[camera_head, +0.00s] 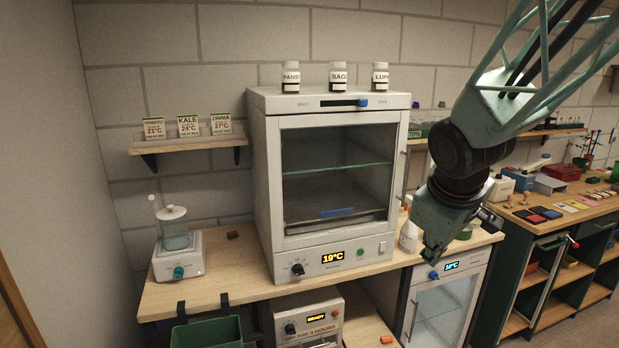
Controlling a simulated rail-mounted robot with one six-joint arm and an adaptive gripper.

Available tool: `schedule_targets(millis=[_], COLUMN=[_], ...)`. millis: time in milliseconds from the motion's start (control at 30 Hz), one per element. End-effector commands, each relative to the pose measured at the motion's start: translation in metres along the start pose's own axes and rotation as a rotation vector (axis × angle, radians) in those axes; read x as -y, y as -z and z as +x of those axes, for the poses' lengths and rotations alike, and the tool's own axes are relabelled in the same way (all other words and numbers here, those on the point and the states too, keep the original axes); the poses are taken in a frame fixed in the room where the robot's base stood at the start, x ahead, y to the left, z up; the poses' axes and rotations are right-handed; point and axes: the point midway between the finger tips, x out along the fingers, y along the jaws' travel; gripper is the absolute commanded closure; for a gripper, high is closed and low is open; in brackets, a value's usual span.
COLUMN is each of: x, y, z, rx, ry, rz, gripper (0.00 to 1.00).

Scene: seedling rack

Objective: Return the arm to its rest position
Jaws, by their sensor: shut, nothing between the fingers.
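My arm comes in from the top right of the head view. My gripper (434,252) hangs at its end, pointing down. It is shut and empty, in front of the right part of the bench and near the small cabinet with a 12°C display. It shows apart from the white incubator (335,262) to its left. The incubator's door is shut and its display reads 19°C. The gripper and wrist partly hide a white bottle (409,237) and the bench's right end.
Three labelled jars (338,78) stand on the incubator. A shelf (190,146) with seed cards and a stirrer-like device (178,262) are on the left. A green bin (207,332) hangs at the bench (225,275) front. A cluttered workbench (545,218) stands at right.

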Motion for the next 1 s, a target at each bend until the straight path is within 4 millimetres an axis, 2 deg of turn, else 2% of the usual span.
schedule_targets(millis=[100, 467, 1000], x=[0.005, 0.028, 0.077], y=[-0.012, -0.05, -0.108], z=[-0.021, -0.076, -0.148], rx=[0.007, 0.03, 0.053], ry=[0.0, 0.016, 0.064], rz=[0.048, 0.187, 0.387], gripper=[1.0, 1.0, 1.0])
